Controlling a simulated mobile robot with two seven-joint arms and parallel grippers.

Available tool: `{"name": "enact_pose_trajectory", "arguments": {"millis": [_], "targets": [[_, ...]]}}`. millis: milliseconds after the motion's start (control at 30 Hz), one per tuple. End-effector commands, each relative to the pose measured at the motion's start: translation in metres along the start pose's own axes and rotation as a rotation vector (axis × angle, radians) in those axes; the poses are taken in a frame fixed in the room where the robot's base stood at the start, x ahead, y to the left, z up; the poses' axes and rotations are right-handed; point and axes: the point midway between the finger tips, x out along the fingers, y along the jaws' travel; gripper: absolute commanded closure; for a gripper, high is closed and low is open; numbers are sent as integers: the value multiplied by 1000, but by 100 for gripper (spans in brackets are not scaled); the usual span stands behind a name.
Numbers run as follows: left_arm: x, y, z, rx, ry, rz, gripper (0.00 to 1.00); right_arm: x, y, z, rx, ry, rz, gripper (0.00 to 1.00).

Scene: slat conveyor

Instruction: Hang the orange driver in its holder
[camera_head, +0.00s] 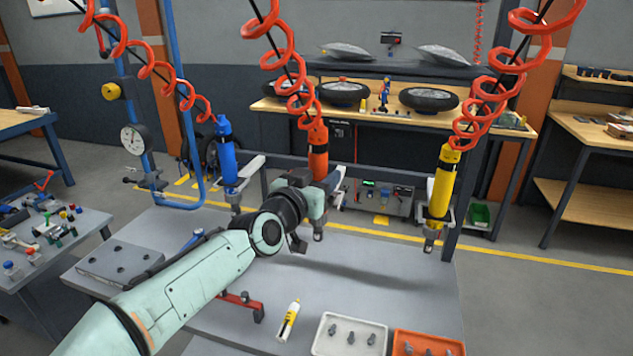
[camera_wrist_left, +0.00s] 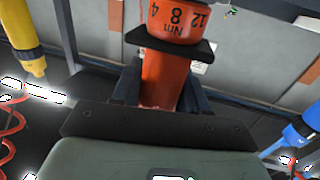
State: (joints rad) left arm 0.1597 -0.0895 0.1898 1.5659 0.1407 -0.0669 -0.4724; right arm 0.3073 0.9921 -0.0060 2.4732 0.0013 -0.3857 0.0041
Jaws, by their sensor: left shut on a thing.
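The orange driver (camera_head: 318,150) hangs upright at the end of a red coiled hose, between the blue driver and the yellow driver. My left gripper (camera_head: 316,192) is shut around its lower body, and the driver's tip shows below the fingers. In the left wrist view the orange driver (camera_wrist_left: 165,85) stands between the dark fingers, with a black collar just above them. A pale bracket part (camera_head: 339,178) on the rail shows just behind and right of my gripper; the orange driver's holder is mostly hidden there, and I cannot tell whether the driver touches it. My right gripper is out of view.
The blue driver (camera_head: 227,150) and the yellow driver (camera_head: 443,185) hang at holders on the rail on either side. Below are the grey table (camera_head: 380,275), a white tray (camera_head: 349,320) and an orange tray (camera_head: 428,340) with parts, and a yellow-white bottle (camera_head: 288,321).

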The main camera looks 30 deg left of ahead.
Motion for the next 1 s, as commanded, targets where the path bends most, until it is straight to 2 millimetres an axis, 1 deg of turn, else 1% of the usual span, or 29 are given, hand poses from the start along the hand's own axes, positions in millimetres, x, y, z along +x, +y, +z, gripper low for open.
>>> {"name": "enact_pose_trajectory", "arguments": {"millis": [100,533,700,1000], "targets": [[12,-2,0,-1,-1,1,100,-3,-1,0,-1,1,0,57],[50,-10,0,-1,0,0,100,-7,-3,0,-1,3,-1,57],[59,-12,0,-1,0,0,100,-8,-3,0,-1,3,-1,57],[63,-13,-1,-1,0,0,100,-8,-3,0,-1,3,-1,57]]}}
